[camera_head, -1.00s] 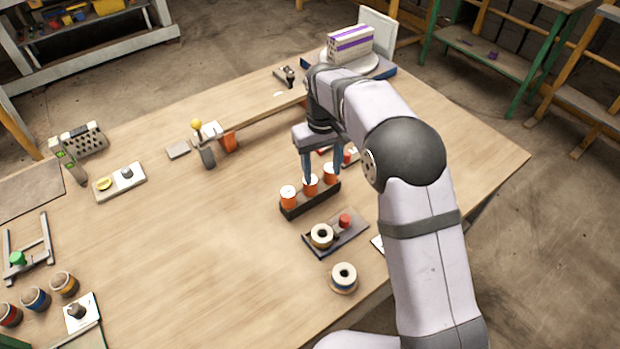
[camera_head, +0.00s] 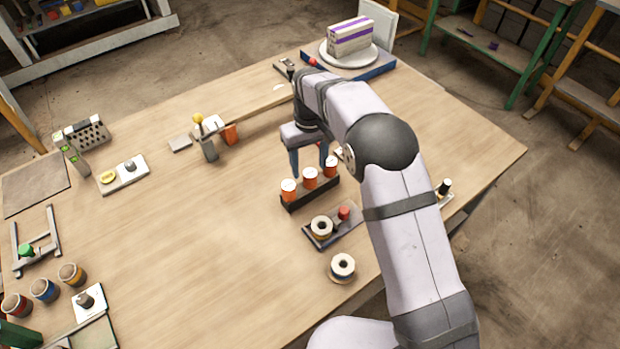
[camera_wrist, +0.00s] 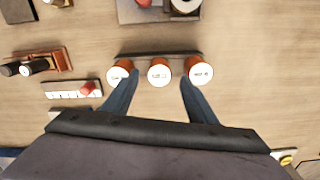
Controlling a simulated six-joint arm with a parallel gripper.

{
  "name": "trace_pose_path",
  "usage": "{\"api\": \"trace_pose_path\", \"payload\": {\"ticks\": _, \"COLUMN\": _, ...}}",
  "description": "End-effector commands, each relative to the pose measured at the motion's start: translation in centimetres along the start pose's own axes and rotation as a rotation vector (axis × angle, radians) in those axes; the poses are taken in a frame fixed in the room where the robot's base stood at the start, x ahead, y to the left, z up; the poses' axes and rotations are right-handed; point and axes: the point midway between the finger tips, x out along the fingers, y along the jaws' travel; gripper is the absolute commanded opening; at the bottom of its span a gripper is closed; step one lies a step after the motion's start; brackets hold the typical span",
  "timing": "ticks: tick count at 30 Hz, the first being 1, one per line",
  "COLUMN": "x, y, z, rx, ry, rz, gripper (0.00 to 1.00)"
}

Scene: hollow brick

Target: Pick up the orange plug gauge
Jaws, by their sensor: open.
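Three orange cylinders with white tops stand upright in a row in a black rack: left (camera_head: 289,191), middle (camera_head: 310,178) and right (camera_head: 331,167). I cannot tell which one the task calls the orange plug gauge. My gripper (camera_head: 309,165) is open and empty, just behind the row in the head view. In the wrist view my gripper (camera_wrist: 159,77) has its fingertips on either side of the middle cylinder (camera_wrist: 160,73), with the two outer cylinders just outside the fingers. Whether the fingers touch any cylinder or hang above them is unclear.
A dark tray (camera_head: 333,236) with a pale ring and a red knob lies in front of the rack. A spool (camera_head: 342,267) stands nearer the front edge. A white plate with a red piece (camera_wrist: 88,89) lies beside the row.

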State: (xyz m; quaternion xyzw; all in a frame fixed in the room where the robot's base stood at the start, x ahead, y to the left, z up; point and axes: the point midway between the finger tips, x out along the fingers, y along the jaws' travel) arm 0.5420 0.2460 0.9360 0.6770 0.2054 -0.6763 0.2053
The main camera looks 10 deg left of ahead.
Motion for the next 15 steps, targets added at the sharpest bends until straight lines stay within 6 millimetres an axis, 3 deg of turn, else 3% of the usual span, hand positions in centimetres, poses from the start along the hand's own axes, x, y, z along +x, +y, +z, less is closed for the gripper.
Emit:
{"api": "trace_pose_path", "payload": {"ticks": 9, "x": 3.6, "y": 0.1, "z": 0.4, "rx": 0.000, "ry": -0.003, "rz": 0.000, "gripper": 0.53}}
{"api": "trace_pose_path", "payload": {"ticks": 15, "x": 4.2, "y": 0.1, "z": 0.3, "rx": 0.000, "ry": 0.000, "rz": 0.000, "gripper": 0.53}}
